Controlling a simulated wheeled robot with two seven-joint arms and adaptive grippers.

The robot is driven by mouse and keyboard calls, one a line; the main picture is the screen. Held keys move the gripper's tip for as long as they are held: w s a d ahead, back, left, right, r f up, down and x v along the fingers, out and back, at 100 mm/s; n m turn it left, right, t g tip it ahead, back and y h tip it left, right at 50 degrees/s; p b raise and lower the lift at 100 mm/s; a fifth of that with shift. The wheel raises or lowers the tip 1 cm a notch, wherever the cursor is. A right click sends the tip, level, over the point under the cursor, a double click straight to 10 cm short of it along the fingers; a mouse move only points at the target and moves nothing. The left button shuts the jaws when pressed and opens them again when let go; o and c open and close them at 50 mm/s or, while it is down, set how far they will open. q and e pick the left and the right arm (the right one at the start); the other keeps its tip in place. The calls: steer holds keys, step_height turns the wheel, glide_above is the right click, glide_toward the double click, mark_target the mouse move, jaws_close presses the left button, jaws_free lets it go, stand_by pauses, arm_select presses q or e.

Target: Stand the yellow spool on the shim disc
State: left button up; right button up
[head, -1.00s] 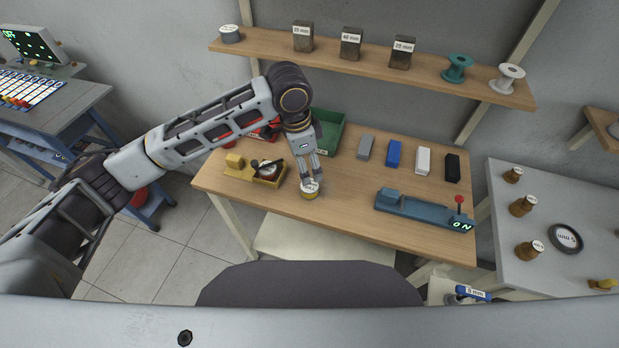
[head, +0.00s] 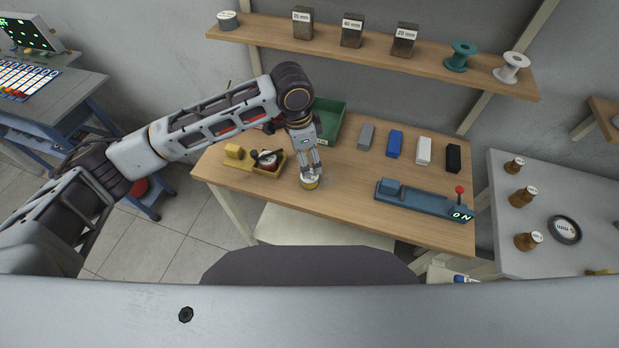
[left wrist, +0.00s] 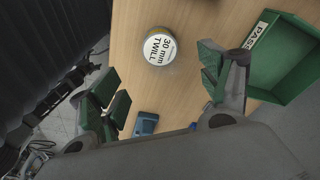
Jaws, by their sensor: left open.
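The yellow spool (head: 310,183) stands upright on the wooden bench. Its white top reads "30 mm TWILL" in the left wrist view (left wrist: 160,47), with a thin yellow rim around it. My left gripper (head: 311,172) is open just above the spool in the head view. In the left wrist view its two green-padded fingers (left wrist: 162,92) are spread wide, and the spool shows ahead of the gap, not gripped. A flat dark-rimmed disc (head: 565,229) with a white "mm" label lies on the grey table at the right; it looks like the shim disc. My right gripper is not in view.
Several coloured blocks and a blue fixture (head: 420,200) with a lit "ON" are to the right. Brown labelled pegs (head: 522,197) stand near the disc. Bench front is clear.

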arm_select(q)
steer(key=shift+w+d+f, duration=0.1)
steer(key=shift+d+f, duration=0.05)
steer(key=shift+f, duration=1.1)
steer(key=shift+d+f, duration=0.1)
steer(key=shift+f, duration=1.15)
steer(key=shift+f, duration=0.15)
steer(key=shift+w+d+f+p, duration=0.1)
steer(key=shift+f+p, duration=0.2)
steer(key=shift+f, duration=0.95)
steer(key=shift+d+f+p, duration=0.1)
steer(key=shift+f+p, duration=0.2)
steer(key=shift+f, duration=0.9)
steer(key=c, duration=1.1)
steer(key=shift+c, duration=1)
steer(key=shift+r, duration=0.1)
steer(key=shift+r+b, duration=0.5)
steer(key=shift+r, duration=4.45)
